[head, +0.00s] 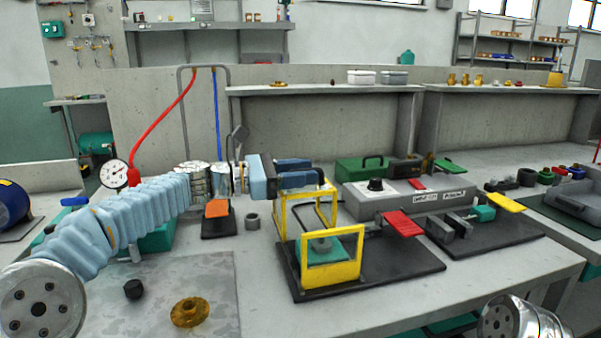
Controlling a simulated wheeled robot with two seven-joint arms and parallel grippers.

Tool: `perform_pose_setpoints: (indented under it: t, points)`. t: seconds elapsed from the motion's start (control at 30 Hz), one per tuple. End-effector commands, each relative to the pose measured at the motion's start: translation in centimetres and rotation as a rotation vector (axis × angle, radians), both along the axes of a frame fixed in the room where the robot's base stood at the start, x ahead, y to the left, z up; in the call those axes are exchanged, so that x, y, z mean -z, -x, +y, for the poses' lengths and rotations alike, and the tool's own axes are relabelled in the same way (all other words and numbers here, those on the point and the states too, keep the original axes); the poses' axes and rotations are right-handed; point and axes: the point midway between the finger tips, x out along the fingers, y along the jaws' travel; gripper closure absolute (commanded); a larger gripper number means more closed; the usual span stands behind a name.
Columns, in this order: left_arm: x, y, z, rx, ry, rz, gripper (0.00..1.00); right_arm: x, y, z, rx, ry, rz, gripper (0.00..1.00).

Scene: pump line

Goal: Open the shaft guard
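The shaft guard (332,262) is a yellow frame on a black base plate in the middle of the bench. Its front panel stands upright, and a second yellow frame part rises behind it. A grey bent bar and a teal block show inside. My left gripper (302,174) reaches in from the left, just above the rear yellow frame, its dark blue fingers apart with a narrow gap and nothing visible between them. I cannot tell whether it touches the frame. My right gripper is out of view; only part of my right arm shows at the bottom right.
A red paddle (403,224) is on the guard's base at right. A grey control box (405,200) with a black knob stands behind. A second black fixture with a yellow paddle (507,203) is further right. A brass flange (189,312) and black knob (133,289) lie front left.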

Motion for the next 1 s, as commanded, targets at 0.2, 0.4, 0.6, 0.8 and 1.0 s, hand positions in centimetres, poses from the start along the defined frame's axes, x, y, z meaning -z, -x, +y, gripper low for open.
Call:
perform_pose_setpoints:
  t: [0.2,0.4,0.6,0.8,1.0]
  points:
    - [0.1,0.7,2.4,-0.004,-0.001,-0.001,0.62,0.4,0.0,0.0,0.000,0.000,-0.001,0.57]
    - [0.1,2.2,7.1,-0.006,-0.001,-0.001,0.62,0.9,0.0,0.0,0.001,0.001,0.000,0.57]
    - [0.1,3.5,11.1,-0.004,0.000,0.000,0.62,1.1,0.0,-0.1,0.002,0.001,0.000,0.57]
    - [0.0,4.2,12.9,-0.001,0.000,-0.001,0.62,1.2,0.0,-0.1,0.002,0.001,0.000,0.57]
    - [0.0,4.3,13.2,-0.001,0.000,0.000,0.62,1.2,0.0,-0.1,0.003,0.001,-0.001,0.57]
